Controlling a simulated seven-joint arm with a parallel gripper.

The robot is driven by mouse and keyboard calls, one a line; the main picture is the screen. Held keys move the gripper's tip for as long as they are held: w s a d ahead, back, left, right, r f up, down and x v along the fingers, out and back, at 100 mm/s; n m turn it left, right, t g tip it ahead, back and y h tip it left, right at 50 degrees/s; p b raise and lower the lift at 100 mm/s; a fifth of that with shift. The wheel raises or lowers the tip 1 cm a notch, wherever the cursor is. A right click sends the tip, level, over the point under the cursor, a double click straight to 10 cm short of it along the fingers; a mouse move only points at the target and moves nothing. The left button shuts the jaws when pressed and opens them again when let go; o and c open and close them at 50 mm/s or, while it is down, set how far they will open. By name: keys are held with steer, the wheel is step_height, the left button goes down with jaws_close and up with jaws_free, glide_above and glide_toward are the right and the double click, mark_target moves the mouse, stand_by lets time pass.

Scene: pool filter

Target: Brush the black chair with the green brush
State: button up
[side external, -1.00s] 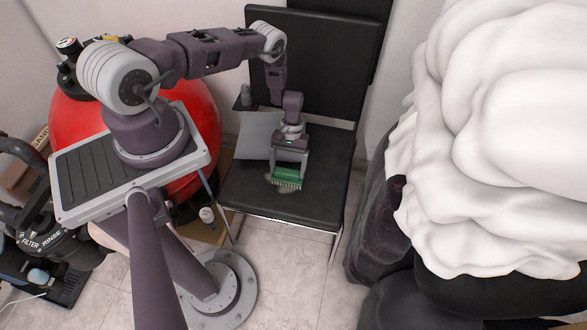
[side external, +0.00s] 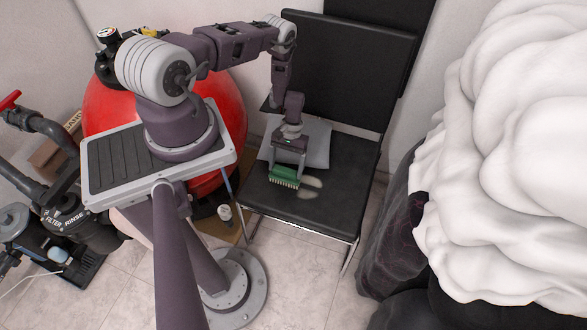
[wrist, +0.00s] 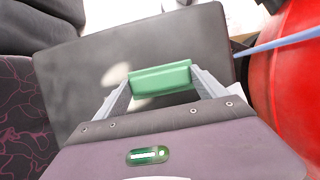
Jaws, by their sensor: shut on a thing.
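The black chair (side external: 310,212) stands in the middle of the side view, with a flat seat and an upright backrest (side external: 345,70). Pale, whitish patches (side external: 311,187) lie on the seat to the right of the brush. My gripper (side external: 287,168) is shut on the green brush (side external: 284,177) and points down over the seat. The brush's light bristles face down at the seat; whether they touch it is hard to tell. In the wrist view the green brush (wrist: 160,78) sits between both fingers, with a pale patch beside it; its bristles are hidden there.
A grey-white flat piece (side external: 312,150) lies at the back of the seat, behind my gripper. A large red tank (side external: 112,103) stands to the left. A big white ruffled form (side external: 510,150) above dark seats fills the right. The front of the seat is clear.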

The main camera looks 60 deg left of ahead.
steer(key=shift+s+a, duration=0.3)
steer(key=shift+a, duration=0.15)
steer(key=shift+w+a, duration=0.3)
steer(key=shift+w, duration=0.1)
steer(key=shift+w+a+f, duration=0.1)
steer(key=shift+w+a, duration=0.15)
steer(key=shift+c, duration=1.3)
steer(key=shift+w+d, duration=3.7)
steer(key=shift+d, duration=0.05)
steer(key=shift+w+d+f, duration=0.15)
steer(key=shift+w+d, duration=0.95)
steer(key=shift+d, duration=0.05)
